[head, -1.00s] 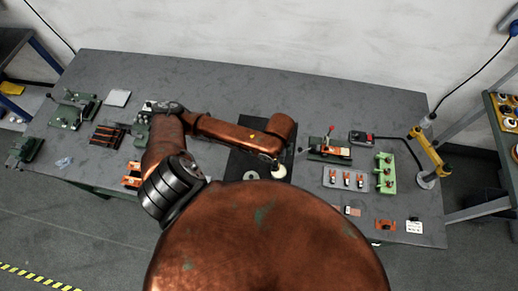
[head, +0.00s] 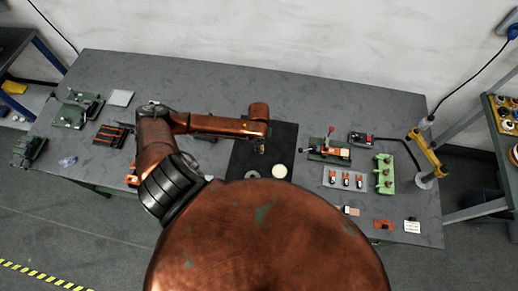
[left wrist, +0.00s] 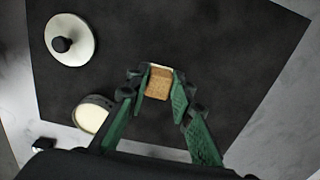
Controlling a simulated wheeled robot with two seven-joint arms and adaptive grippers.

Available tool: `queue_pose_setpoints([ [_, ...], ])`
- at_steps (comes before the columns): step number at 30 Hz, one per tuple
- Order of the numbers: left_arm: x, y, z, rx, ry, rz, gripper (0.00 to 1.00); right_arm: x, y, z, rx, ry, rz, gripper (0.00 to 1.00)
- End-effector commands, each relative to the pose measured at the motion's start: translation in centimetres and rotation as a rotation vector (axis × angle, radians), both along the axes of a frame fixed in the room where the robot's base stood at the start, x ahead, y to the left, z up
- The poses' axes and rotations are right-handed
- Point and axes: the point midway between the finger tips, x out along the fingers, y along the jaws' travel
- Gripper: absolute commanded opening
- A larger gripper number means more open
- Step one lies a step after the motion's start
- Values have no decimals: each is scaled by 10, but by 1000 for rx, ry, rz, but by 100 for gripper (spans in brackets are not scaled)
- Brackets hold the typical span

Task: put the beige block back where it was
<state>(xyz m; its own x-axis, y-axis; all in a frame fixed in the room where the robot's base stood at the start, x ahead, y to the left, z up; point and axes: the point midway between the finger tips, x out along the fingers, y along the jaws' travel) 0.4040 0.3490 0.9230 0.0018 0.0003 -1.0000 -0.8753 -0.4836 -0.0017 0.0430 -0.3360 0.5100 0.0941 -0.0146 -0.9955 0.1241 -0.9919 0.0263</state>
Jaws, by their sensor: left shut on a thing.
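A small beige-brown block (left wrist: 158,83) shows in the left wrist view between the green fingers of my left gripper (left wrist: 160,78). The gripper is shut on it, over the black mat (left wrist: 220,50). Whether the block touches the mat is hard to tell. In the head view my left gripper (head: 261,149) is small and dark above the middle of the mat (head: 286,136), and the block in it is not clear. My right gripper is in neither view.
A round cream-topped container (left wrist: 93,114) and a white lid with a black knob (left wrist: 69,40) stand near the mat's edge in the left wrist view. Fixtures, such as a green stand (head: 384,174), fill the table's right side. Much of the mat is bare.

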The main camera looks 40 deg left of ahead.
Motion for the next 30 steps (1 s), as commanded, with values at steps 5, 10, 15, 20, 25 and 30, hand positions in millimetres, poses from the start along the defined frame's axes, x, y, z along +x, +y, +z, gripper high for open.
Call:
queue_pose_setpoints([
  [5,-1,-2,-23,-2,2,-2,2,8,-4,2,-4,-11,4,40],
  [10,-1,-2,-26,-1,2,-3,2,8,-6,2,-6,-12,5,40],
  [15,-1,-2,-27,-1,2,-2,2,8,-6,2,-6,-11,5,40],
  [20,-1,-2,-28,-1,2,-2,26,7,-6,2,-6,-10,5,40],
  [25,-1,-2,-28,-1,2,-2,38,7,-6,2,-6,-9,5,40],
  [30,-1,-2,-28,-1,2,-2,38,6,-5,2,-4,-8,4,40],
])
